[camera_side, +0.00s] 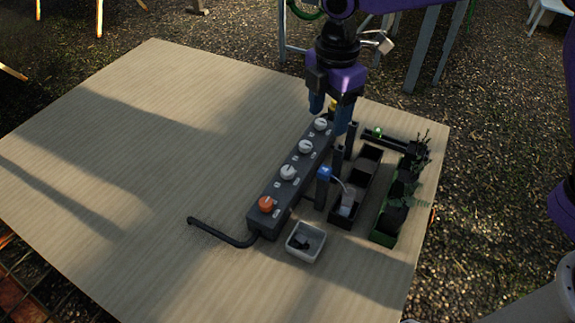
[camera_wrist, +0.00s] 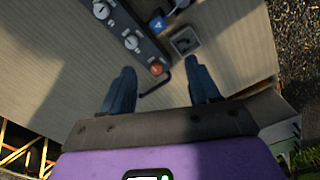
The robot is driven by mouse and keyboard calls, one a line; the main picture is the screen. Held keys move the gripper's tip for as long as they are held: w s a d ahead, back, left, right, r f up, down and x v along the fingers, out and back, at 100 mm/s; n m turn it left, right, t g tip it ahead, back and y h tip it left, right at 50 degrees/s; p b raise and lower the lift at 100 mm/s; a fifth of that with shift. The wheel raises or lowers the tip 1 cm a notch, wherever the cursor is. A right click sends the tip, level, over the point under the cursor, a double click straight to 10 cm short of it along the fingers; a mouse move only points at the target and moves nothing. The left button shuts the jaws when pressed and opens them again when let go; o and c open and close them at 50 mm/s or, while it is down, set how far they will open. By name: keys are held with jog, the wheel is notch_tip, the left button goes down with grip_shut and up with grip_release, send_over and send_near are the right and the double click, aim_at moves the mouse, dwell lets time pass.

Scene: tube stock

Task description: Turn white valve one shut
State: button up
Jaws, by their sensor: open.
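A dark grey valve block (camera_side: 257,217) lies along the table with an orange knob (camera_side: 266,204) at its near end. Three white knobs follow it: the nearest white knob (camera_side: 288,172), the middle white knob (camera_side: 305,147) and the far white knob (camera_side: 321,124). Their labels are too small to read. My gripper (camera_side: 330,111) is open and empty, with blue fingers pointing down, and overlaps the block's far end in the side view. In the wrist view the orange knob (camera_wrist: 156,69) shows between the fingertips (camera_wrist: 160,74), with two white knobs beyond. No finger visibly touches a knob.
A black hose (camera_side: 225,236) leaves the block's near end. A small white tray (camera_side: 318,249) stands beside it. A blue-topped part (camera_side: 323,174), black troughs (camera_side: 336,222) and a green planter (camera_side: 383,239) crowd the right side. The table's left side is clear.

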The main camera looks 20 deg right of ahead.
aim_at(287, 170)
jog(key=w+a+f+n, duration=0.3)
jog(key=w+a+f, duration=0.2)
jog(key=w+a, duration=0.15)
jog(key=f, duration=1.1)
jog(key=d+f, duration=0.1)
jog(key=f, duration=0.5)
jog(key=shift+w, duration=0.35)
jog(key=shift+c, duration=0.2)
jog(key=c, duration=1)
